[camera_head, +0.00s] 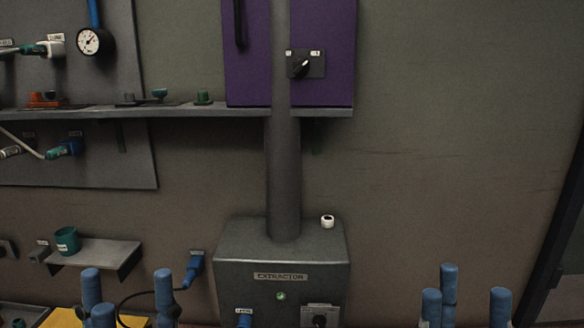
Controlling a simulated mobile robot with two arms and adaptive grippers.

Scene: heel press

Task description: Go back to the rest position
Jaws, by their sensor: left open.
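My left gripper (130,288) is at the bottom left of the head view, its blue fingers pointing up and spread apart. It is open, with nothing seen between the fingers. My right gripper (470,290) is at the bottom right, its blue fingers also spread, with only the plain wall behind them. Both grippers are cut off by the lower edge, so their bases are hidden. Neither is seen touching anything.
A grey extractor box (240,243) with a vertical pipe (284,180) stands between the grippers. A purple cabinet (330,80) and a long shelf (180,112) are above. A small shelf (105,252) holds a green cup (67,240). The right wall is bare.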

